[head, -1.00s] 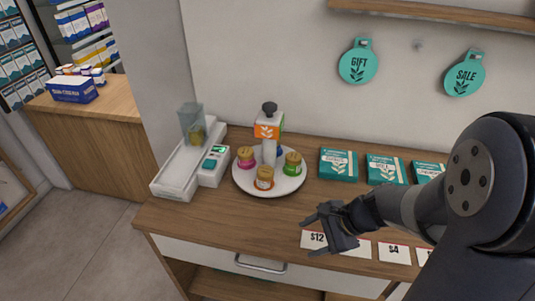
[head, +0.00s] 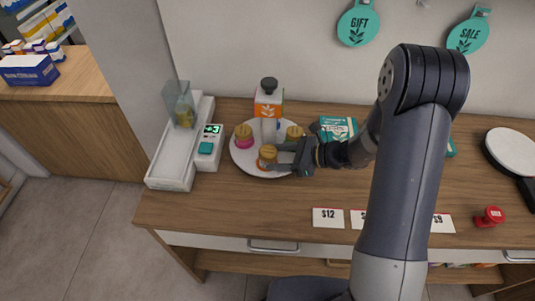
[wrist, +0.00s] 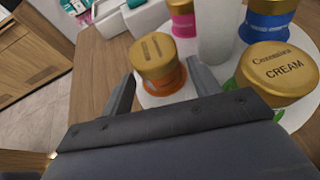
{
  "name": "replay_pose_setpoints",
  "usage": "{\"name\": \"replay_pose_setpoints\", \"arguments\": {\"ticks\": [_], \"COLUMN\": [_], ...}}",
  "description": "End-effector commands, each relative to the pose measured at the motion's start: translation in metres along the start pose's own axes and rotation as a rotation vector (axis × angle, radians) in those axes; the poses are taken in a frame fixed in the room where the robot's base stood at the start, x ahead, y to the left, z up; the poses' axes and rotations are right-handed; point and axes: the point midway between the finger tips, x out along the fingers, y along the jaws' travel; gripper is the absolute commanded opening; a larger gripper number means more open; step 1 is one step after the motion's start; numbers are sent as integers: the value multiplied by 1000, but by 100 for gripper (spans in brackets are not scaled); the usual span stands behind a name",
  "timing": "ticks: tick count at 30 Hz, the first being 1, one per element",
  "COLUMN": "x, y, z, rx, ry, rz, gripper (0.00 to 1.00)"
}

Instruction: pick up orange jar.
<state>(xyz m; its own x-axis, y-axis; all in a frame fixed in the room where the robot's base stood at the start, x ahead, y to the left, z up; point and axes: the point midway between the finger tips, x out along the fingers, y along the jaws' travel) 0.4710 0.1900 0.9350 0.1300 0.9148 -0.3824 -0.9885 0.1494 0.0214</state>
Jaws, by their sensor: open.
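The orange jar (head: 267,155) has a gold lid and stands at the front of a round white tray (head: 243,161). In the wrist view the orange jar (wrist: 158,66) stands upright, its orange band showing below the lid. My gripper (head: 283,158) has come in from the right at jar height. In the wrist view my gripper (wrist: 160,90) is open, one finger on each side of the jar's near side. I cannot tell whether the fingers touch it. A pink jar (head: 243,136) and a green jar (wrist: 275,78) share the tray, along with a blue jar (wrist: 267,20).
A white scale-like device (head: 175,160) stands left. Teal boxes (head: 338,127) are behind my arm. The counter front (head: 240,205) is clear up to the price cards (head: 328,217).

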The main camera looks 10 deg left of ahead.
Motion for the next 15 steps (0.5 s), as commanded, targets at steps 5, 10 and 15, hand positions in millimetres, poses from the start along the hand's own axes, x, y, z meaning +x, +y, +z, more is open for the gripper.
{"name": "replay_pose_setpoints", "arguments": {"ticks": [5, 10, 15], "x": [16, 41, 54], "y": [2, 2, 1], "z": [7, 11, 9], "rx": [-1, 0, -1], "ry": [0, 0, 1], "rz": [4, 4, 1], "gripper": [58, 58, 58]}}
